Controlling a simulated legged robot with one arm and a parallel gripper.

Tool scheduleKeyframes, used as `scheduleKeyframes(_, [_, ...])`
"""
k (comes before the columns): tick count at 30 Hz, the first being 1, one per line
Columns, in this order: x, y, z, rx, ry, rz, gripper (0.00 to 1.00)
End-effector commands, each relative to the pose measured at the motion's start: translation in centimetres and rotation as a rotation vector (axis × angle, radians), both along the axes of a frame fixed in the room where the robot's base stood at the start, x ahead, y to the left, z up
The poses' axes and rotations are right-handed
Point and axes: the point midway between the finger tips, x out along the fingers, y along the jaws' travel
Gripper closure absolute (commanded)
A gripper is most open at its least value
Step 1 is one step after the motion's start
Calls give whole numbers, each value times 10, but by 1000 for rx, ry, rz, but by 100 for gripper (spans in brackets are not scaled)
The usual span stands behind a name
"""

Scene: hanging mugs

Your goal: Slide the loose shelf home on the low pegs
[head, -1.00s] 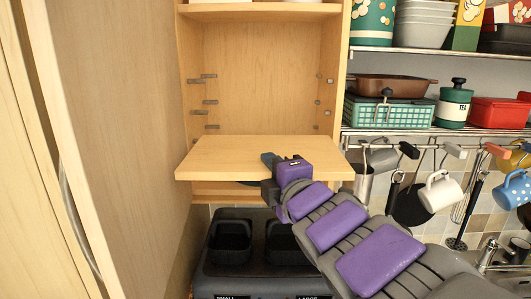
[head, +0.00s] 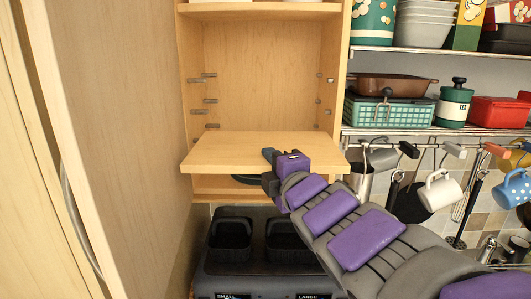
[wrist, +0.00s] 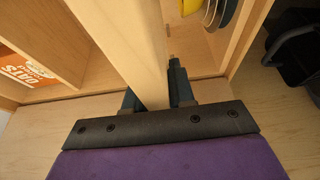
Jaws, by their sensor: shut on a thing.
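The loose shelf (head: 235,150) is a pale wood board, roughly level, low in the open cabinet (head: 265,70). Its front edge sticks out in front of the cabinet's side panels; its back edge appears to be inside the opening. My gripper (head: 271,157) is shut on the front edge, right of its middle. In the wrist view the shelf (wrist: 128,40) runs edge-on between the dark fingers (wrist: 150,92). Grey pegs show on the left wall (head: 210,100) and right wall (head: 317,101). The lowest visible left peg (head: 212,126) is just above the shelf's back edge. Any pegs beneath are hidden.
An open door (head: 110,130) stands close on the left. A dark appliance with two bins (head: 232,240) is below. Hanging mugs (head: 440,190) and a rack with a teal basket (head: 390,111) are at right. The wrist view shows an orange box (wrist: 30,72) and plates (wrist: 215,14).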

Motion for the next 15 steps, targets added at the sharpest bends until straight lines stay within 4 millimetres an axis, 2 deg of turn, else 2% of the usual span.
scheduleKeyframes(15, [4, 0, 3, 1, -4, 0, 100])
